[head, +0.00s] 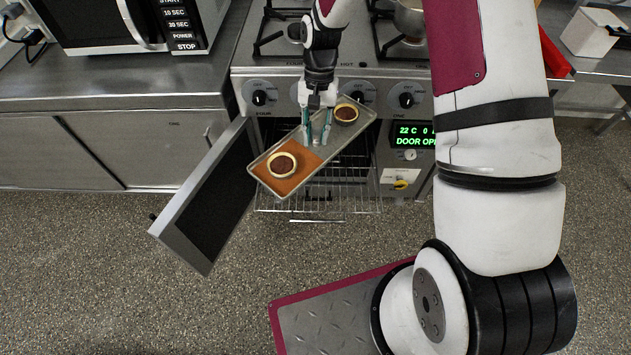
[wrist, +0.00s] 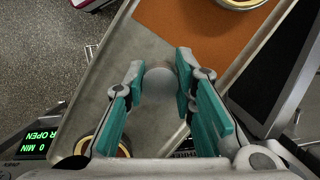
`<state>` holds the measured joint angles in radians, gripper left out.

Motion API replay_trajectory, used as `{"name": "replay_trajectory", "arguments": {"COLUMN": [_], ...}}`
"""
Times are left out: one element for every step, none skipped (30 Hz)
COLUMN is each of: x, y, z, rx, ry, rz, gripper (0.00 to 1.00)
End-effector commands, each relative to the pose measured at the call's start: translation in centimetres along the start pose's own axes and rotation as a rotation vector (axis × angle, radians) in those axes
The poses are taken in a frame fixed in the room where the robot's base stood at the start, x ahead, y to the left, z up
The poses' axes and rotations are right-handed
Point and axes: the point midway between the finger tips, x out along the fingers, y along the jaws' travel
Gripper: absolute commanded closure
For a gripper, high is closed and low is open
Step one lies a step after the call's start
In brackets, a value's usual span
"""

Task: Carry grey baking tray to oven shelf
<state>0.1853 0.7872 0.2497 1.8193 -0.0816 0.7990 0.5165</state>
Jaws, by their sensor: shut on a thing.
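The grey baking tray (head: 350,138) hangs at a slant in front of the open oven, above the wire oven shelf (head: 335,204). An orange mat (head: 300,185) covers its near-left part. One round tart (head: 282,165) sits on the mat, and another (head: 346,113) sits at the far-right end. My gripper (head: 318,134) is shut on the tray near its middle, fingers pointing down. In the wrist view, the teal fingers flank a pale round knob (wrist: 159,82) on the tray (wrist: 135,55). The tray hides part of the shelf and oven opening.
The oven door (head: 207,200) stands open at the left, close to the tray's left edge. The control panel, with knobs (head: 262,97) and a green display (head: 413,134), is just behind the tray. The floor in front is clear.

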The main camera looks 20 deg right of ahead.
Motion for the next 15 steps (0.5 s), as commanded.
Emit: {"name": "replay_trajectory", "arguments": {"x": [1.6,2.3,3.2,3.8,4.5,5.4,6.1,6.7,7.6,8.3,8.9,9.8,10.4,11.1,12.0], "y": [-0.2,-0.2,-0.3,-0.3,-0.4,-0.4,-0.5,-0.5,-0.5,-0.5,-0.5,-0.5,-0.5,-0.5,-0.4], "z": [-0.6,-0.6,-0.7,-0.7,-0.7,-0.7,-0.7,-0.7,-0.7,-0.6,-0.6,-0.6,-0.5,-0.4,-0.3], "rx": [0.032,0.052,0.079,0.098,0.12,0.147,0.167,0.187,0.215,0.237,0.258,0.287,0.307,0.329,0.358], "ry": [-0.002,-0.002,-0.001,-0.001,-0.001,-0.002,-0.002,-0.002,-0.002,-0.002,-0.002,-0.002,-0.002,-0.002,-0.002], "rz": [-0.009,-0.014,-0.021,-0.027,-0.032,-0.04,-0.046,-0.051,-0.059,-0.065,-0.071,-0.079,-0.085,-0.09,-0.098], "gripper": [1.0,1.0,1.0,1.0,1.0,1.0,1.0,1.0,1.0,1.0,1.0,1.0,1.0,1.0,1.0]}}
